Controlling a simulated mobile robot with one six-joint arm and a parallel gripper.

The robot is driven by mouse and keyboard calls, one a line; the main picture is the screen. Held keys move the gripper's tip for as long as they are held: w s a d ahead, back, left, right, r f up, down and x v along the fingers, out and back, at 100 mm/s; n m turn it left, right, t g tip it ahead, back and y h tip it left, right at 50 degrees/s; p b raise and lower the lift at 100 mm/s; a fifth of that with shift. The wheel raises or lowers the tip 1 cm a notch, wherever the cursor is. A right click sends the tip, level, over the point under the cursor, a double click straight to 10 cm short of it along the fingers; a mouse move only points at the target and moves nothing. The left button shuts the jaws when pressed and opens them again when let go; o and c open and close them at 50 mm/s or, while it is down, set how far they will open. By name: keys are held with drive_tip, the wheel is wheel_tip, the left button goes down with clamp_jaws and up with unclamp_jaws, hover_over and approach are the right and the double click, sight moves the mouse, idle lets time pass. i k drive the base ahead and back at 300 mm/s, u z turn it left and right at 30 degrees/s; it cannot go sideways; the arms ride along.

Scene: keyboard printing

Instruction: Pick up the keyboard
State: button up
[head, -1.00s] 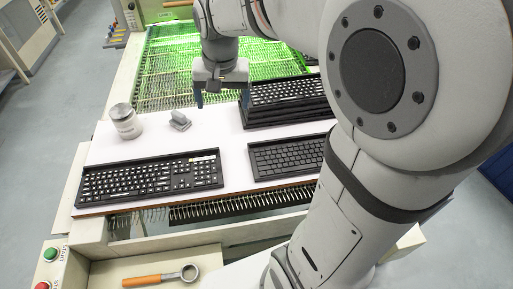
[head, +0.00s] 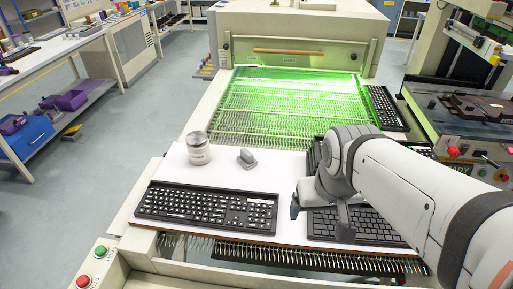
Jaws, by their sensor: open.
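A black keyboard with white key markings (head: 207,207) lies flat on the left of the white board (head: 222,174). A second black keyboard (head: 378,228), with no markings that I can make out, lies on the right of the board. My gripper (head: 321,217) is open over the left part of this second keyboard and hides some of it. I cannot tell whether the fingers touch the keyboard. A stack of keyboards (head: 315,155) behind my gripper is mostly hidden by my arm.
A metal can (head: 198,148) and a small grey object (head: 246,158) stand at the board's back left. Behind is a green-lit mesh conveyor (head: 285,105). Another keyboard (head: 385,108) lies to its right. A machine with buttons (head: 470,130) stands at the far right.

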sight(373, 229)
drive_tip(key=z, duration=1.1)
